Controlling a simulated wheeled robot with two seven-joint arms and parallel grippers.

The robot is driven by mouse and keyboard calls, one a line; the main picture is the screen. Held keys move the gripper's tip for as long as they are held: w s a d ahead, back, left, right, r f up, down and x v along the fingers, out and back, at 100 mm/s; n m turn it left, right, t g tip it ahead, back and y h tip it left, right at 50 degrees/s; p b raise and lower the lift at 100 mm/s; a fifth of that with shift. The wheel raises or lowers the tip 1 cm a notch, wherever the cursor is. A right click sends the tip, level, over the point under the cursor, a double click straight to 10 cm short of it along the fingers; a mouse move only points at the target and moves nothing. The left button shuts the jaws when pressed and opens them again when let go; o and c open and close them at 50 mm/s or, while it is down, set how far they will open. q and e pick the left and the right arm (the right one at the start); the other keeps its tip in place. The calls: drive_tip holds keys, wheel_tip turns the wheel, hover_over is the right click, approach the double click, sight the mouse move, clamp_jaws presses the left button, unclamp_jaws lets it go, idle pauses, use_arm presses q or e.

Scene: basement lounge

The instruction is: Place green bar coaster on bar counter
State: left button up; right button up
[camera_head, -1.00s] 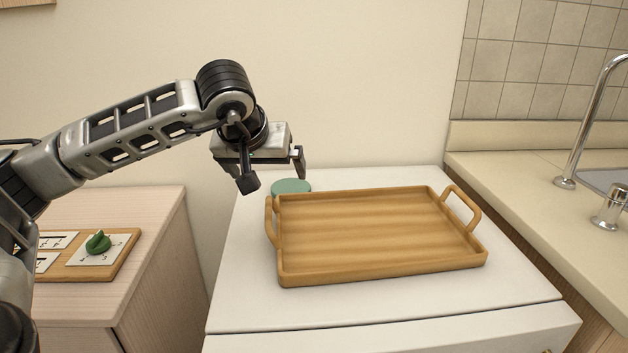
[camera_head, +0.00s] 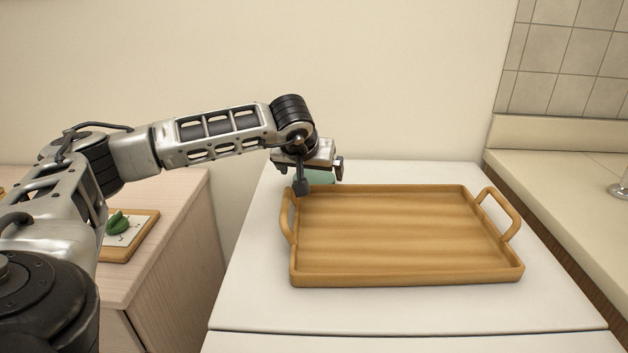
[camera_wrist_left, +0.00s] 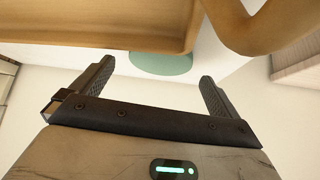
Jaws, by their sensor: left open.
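The green coaster (camera_head: 322,177) lies on the white cabinet top, behind the back left corner of the wooden tray. My left gripper partly covers it in the head view. My left gripper (camera_head: 321,180) is open, with its fingers at the coaster in the head view. In the left wrist view the round coaster (camera_wrist_left: 160,64) shows beyond and between the spread fingers (camera_wrist_left: 157,74), with nothing held. A beige counter (camera_head: 570,170) runs along the right; I cannot tell for sure that it is the bar counter. My right gripper is not in view.
The handled wooden tray (camera_head: 400,272) takes up much of the white cabinet top (camera_head: 250,300), close to my left gripper. A wooden cabinet (camera_head: 180,240) at left carries a board with a green piece (camera_head: 117,223). A metal tap (camera_head: 620,190) stands on the counter.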

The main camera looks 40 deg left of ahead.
sight(313, 178)
use_arm(q)
drive_tip(key=x, duration=0.3)
drive_tip(key=shift+w+a+f, duration=0.2)
drive_tip(key=shift+w+a, duration=0.05)
drive_tip(key=c, duration=0.8)
drive_tip(key=shift+r, duration=0.15)
